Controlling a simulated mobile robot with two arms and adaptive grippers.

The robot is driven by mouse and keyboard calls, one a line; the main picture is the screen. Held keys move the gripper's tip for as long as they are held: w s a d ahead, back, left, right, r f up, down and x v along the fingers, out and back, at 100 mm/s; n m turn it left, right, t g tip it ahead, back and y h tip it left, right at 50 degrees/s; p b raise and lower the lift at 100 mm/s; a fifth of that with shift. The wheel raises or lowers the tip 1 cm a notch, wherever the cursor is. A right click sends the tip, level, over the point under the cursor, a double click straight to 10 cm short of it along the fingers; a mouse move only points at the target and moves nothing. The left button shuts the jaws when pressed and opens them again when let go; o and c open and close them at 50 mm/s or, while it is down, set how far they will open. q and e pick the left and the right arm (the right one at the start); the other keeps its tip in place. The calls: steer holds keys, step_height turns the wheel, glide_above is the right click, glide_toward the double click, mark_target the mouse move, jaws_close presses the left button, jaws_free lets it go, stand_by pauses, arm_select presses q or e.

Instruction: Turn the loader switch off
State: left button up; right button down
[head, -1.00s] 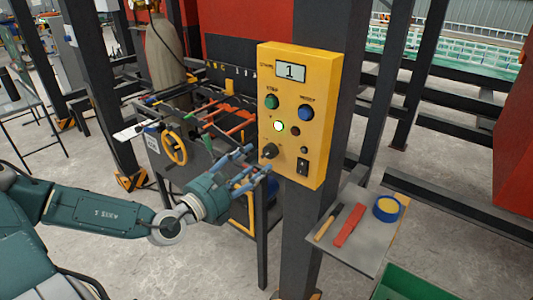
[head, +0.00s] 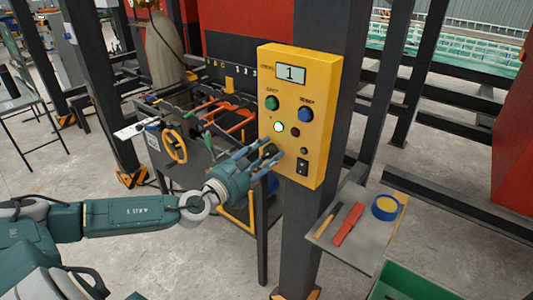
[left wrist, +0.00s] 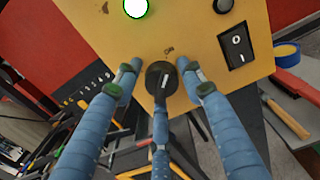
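A yellow control box (head: 318,75) is mounted on a dark steel post. Its display reads 1. A black rotary knob (left wrist: 160,80) with a white pointer mark sits low on the box's left side. A black rocker switch marked I and O (head: 302,167) sits at its lower right and also shows in the left wrist view (left wrist: 236,46). I cannot read which one is labelled loader. My left gripper (head: 271,151) is at the knob and mostly hides it in the head view. Its blue fingers are spread around the knob, apart from each other; contact is unclear. My right gripper is out of view.
A lit white-green button (head: 278,127), a green button (head: 271,103) and a blue button (head: 305,115) are above the knob. A grey shelf (head: 330,238) with tape and tools juts out below right. A cluttered workbench (head: 160,165) stands behind the left gripper.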

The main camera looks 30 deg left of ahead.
arm_select(q)
steer(key=c, duration=0.6)
steer(key=shift+o, duration=0.2)
